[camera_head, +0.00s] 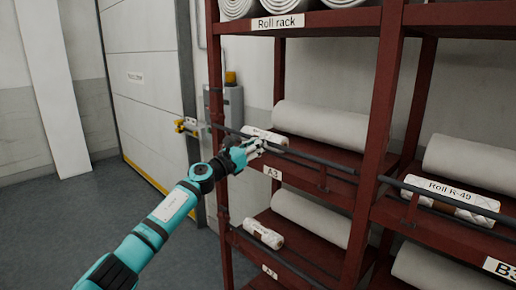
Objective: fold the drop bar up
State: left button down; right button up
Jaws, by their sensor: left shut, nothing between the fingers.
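The roll rack (384,95) has dark red posts and shelves. A dark drop bar (318,164) runs across the front of the shelf labelled A3 (272,172). My left gripper (257,146) is shut and empty at the left part of this bar. It overlaps the bar in the picture; I cannot tell whether it touches it. The gripper hides part of the bar and part of the labelled roll end behind it. My right gripper is not in view.
White rolls lie on the A3 shelf (320,123) and the shelf below (312,222). Another dark bar (440,195) crosses the right bay, by a roll labelled R-49 (450,193). A pale door (145,80) and open grey floor (65,235) are at left.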

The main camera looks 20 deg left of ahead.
pick_arm(q)
jog(key=shift+w+r, duration=0.15)
jog(key=shift+w, duration=0.35)
jog(key=shift+d, duration=0.1)
dwell(0.3)
